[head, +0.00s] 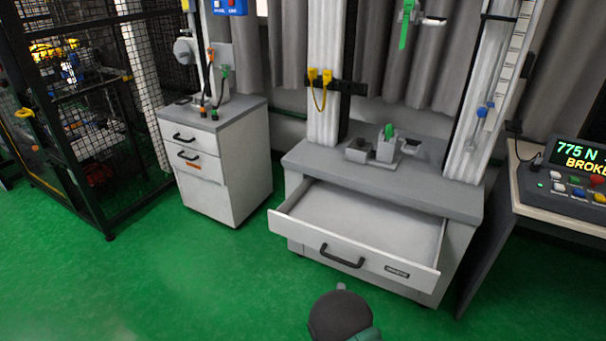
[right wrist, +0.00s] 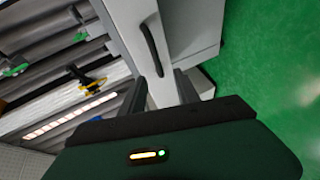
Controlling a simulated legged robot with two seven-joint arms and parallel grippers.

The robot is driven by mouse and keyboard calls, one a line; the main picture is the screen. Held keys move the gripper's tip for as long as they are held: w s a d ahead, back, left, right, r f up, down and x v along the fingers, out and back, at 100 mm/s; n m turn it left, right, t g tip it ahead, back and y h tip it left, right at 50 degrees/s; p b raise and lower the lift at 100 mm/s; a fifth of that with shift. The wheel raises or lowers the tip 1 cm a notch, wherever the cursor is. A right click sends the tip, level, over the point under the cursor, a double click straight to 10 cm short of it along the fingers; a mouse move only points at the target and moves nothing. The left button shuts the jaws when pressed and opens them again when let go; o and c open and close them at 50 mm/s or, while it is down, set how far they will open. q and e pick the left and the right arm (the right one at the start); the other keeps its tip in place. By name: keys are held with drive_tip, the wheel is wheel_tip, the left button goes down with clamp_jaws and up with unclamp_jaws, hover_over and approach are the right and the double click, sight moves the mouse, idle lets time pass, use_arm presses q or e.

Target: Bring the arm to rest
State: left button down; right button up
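My right gripper (right wrist: 160,88) shows in the right wrist view with its two dark fingers apart and nothing gripped between them. Beyond the fingers is the pale front of a drawer with a dark bar handle (right wrist: 152,50), which the fingers are clear of. In the head view a dark rounded part of my arm (head: 340,315) shows at the bottom centre, in front of the drawer; the fingers cannot be made out there. My left gripper is not in view.
The drawer (head: 345,255) under the drop tower (head: 465,190) is pulled out and looks empty. A small cabinet (head: 215,160) and a mesh cage (head: 75,130) stand left. A side table at right bears a console (head: 565,180) reading 775 N. Green floor is free in front.

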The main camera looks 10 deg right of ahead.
drive_tip(key=s+d+r+m+g+y+p, duration=0.15)
drive_tip(key=s+r+m+g, duration=0.5)
drive_tip(key=s, duration=0.65)
drive_tip(key=s+d+r+m+g+y+p, duration=0.1)
drive_tip(key=s+d+r+m+g+y, duration=0.1)
drive_tip(key=s+r+m+g, duration=0.8)
wheel_tip(320, 180, up, 19)
drive_tip(key=s+n+t+p, duration=0.2)
drive_tip(key=t+p, duration=0.2)
drive_tip(key=p, duration=1.8)
drive_tip(key=shift+s+r, duration=0.15)
